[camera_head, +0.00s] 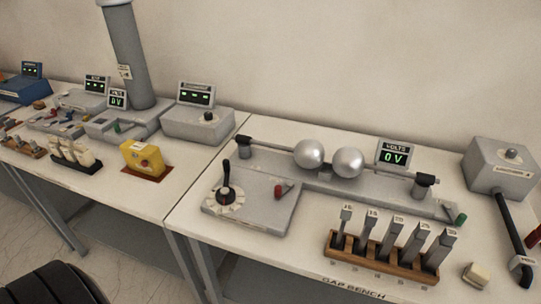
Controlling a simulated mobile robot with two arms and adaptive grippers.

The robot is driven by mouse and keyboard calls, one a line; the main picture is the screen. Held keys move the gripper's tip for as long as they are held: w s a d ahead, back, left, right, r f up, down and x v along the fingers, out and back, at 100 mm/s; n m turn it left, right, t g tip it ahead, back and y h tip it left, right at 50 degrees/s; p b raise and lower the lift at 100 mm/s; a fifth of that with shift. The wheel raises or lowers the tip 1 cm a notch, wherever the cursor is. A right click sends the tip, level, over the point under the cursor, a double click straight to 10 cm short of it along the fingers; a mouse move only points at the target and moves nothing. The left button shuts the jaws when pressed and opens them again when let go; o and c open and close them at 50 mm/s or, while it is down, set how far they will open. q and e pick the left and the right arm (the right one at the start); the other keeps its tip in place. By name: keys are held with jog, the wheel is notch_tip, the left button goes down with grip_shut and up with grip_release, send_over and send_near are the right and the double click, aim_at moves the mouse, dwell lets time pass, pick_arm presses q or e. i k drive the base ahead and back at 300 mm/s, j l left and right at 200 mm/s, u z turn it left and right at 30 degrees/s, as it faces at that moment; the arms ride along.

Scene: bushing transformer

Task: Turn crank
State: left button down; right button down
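A crank-like handle (226,181) with a black upright grip stands on a round pale dial on the grey control plate (262,213), at the left of the right-hand bench. I cannot be sure this is the crank of the task. Two shiny metal spheres, a left one (309,154) and a right one (347,162), sit on a horizontal rod behind the plate, with a narrow gap between them. A small display (395,156) behind them reads 0 V. Neither of my grippers is in view.
A wooden rack (372,265) with several numbered grey gauges stands at the front. A grey box with a dark rod (510,225) is at the right. A yellow box (143,158) and grey instruments (198,122) stand on the left bench. A wall rises behind.

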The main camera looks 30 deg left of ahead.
aim_at(225, 192)
jog(key=j+z, duration=0.15)
jog(key=j, duration=0.3)
jog(key=k+j+z, duration=0.15)
jog(key=j, duration=0.25)
jog(key=j+z, duration=0.2)
jog(key=j, duration=0.2)
jog(key=k+j+z, duration=0.15)
jog(key=j, duration=0.25)
jog(key=k+j+z, duration=0.15)
jog(key=j, duration=0.25)
jog(key=k+j+z, duration=0.15)
jog(key=j, duration=0.2)
jog(key=k+j+z, duration=0.15)
jog(key=j, duration=0.2)
jog(key=k+j, duration=0.15)
jog(key=j, duration=0.2)
jog(key=k+j, duration=0.35)
jog(key=j, duration=0.3)
jog(key=k+j, duration=0.2)
jog(key=j, duration=0.15)
